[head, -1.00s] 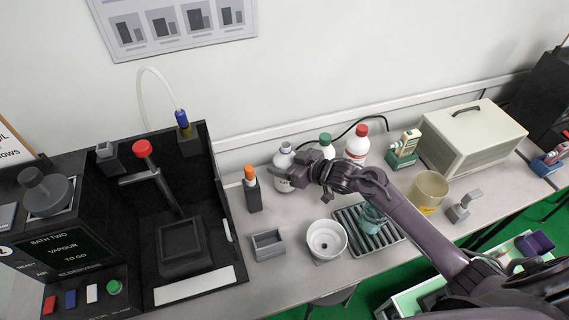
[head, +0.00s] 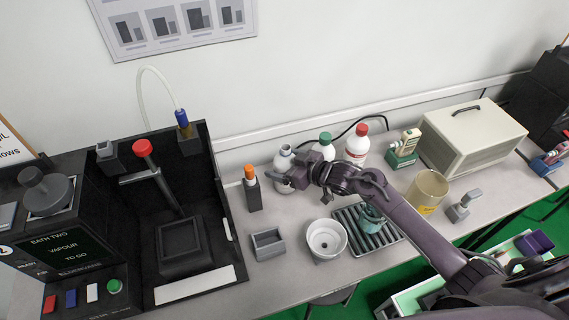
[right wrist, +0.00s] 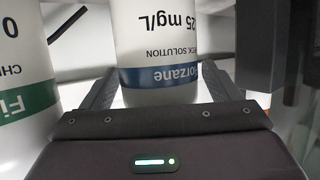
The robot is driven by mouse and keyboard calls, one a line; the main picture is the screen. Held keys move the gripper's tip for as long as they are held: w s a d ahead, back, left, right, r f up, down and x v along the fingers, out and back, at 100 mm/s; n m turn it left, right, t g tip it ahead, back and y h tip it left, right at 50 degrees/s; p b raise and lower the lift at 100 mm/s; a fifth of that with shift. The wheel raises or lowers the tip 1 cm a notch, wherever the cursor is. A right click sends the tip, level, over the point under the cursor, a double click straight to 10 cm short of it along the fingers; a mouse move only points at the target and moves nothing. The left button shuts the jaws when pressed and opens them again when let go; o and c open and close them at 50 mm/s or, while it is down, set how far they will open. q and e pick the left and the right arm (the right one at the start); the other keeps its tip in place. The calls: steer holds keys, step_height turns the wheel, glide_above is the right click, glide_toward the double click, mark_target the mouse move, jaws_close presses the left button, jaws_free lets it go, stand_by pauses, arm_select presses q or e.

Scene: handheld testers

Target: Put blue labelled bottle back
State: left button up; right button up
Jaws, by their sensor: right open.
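The blue labelled bottle (head: 283,159) is white with a grey top and stands upright at the back of the bench. In the right wrist view its blue band (right wrist: 160,75) shows, and the bottle (right wrist: 165,35) lies between and beyond the two finger tips. My right gripper (head: 284,171) is open just in front of the bottle. It also shows in the right wrist view (right wrist: 160,85), with gaps beside the bottle. The bottle's lower part is partly hidden by the gripper in the head view. My left gripper is not in view.
A green-capped bottle (head: 325,143) and a red-capped bottle (head: 358,144) stand to the right. An orange-topped tester (head: 252,188) in a dark holder is close on the left. A white funnel cup (head: 326,240) and a drain rack (head: 351,222) lie in front.

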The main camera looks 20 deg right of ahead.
steer(key=v, duration=0.7)
steer(key=shift+s+b, duration=0.2)
steer(key=shift+b, duration=0.15)
steer(key=shift+d, duration=0.1)
